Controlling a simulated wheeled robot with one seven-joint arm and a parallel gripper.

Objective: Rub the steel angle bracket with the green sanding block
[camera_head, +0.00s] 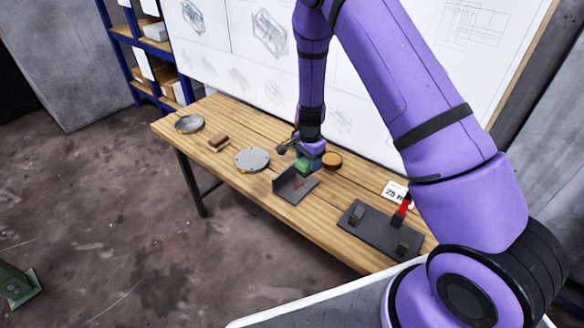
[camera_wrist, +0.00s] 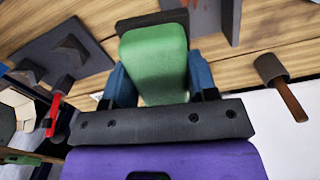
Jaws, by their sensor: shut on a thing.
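The steel angle bracket (camera_head: 296,188) is a dark grey L-shaped piece with a reddish rust patch, near the front edge of the wooden table. Part of it shows at the top of the wrist view (camera_wrist: 229,18). My gripper (camera_head: 309,156) is shut on the green sanding block (camera_wrist: 155,58), with a blue finger on each side. The block (camera_head: 304,165) has a dark layer at its far end. In the head view it is just behind and above the bracket; I cannot tell whether they touch.
On the wooden table (camera_head: 228,119), a dark plate with blocks (camera_head: 379,231) and a red-handled tool (camera_head: 402,209) lie right. A round grey disc (camera_head: 252,159), a brown brush-like block (camera_head: 218,142) and another disc (camera_head: 190,124) lie left.

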